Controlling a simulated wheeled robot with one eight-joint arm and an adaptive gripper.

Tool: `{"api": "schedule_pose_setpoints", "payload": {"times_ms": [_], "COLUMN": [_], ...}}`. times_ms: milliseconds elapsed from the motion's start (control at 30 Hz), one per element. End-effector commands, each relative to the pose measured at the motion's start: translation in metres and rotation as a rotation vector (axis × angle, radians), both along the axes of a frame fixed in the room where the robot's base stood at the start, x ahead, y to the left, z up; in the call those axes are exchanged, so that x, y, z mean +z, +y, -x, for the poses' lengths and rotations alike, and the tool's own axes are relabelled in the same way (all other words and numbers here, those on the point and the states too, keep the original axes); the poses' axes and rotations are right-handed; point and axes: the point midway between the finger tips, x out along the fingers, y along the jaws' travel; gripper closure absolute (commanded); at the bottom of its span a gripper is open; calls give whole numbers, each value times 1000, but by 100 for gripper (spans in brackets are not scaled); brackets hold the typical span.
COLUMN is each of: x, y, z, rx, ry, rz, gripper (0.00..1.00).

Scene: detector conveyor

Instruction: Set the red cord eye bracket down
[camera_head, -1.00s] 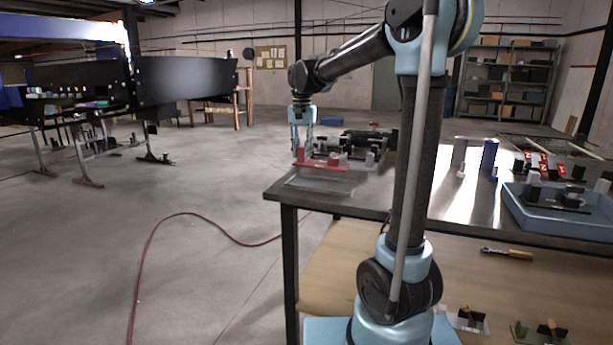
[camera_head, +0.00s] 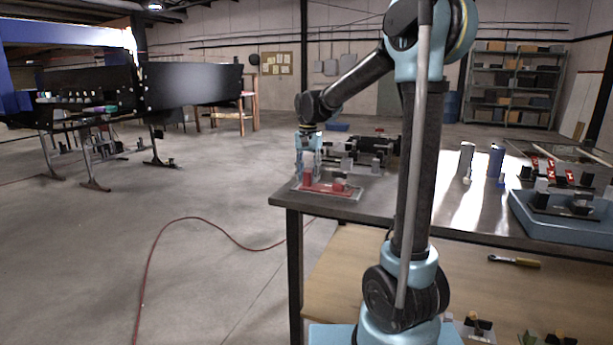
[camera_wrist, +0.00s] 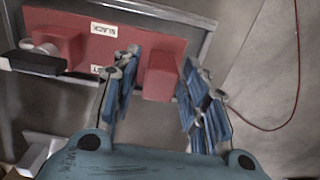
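The red cord eye bracket (camera_head: 326,188) is a flat red plate with raised red blocks. It lies level at the near left corner of the table, within a thin grey frame. The wrist view shows its red plate (camera_wrist: 150,36) with white labels, one reading SLACK. My gripper (camera_head: 308,172) points down over the bracket's left end. In the wrist view, my gripper's blue fingers (camera_wrist: 160,66) stand on either side of one red block, with a narrow gap visible beside it. They look open. The bracket's underside is hidden.
A dark fixture (camera_head: 365,150) stands just behind the bracket. Grey and blue upright blocks (camera_head: 495,163) and a blue tray (camera_head: 560,222) are further right. The table's left edge is close to the bracket. The middle of the tabletop is clear.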

Motion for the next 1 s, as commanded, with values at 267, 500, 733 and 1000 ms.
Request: {"api": "schedule_pose_setpoints", "payload": {"times_ms": [267,500,733,1000], "x": [0,18,59,103], "y": [0,1,1,1], "z": [0,0,0,0], "rx": [1,1,1,1], "ry": [0,0,0,0], "rz": [0,0,0,0], "gripper": [55,55,55,55]}}
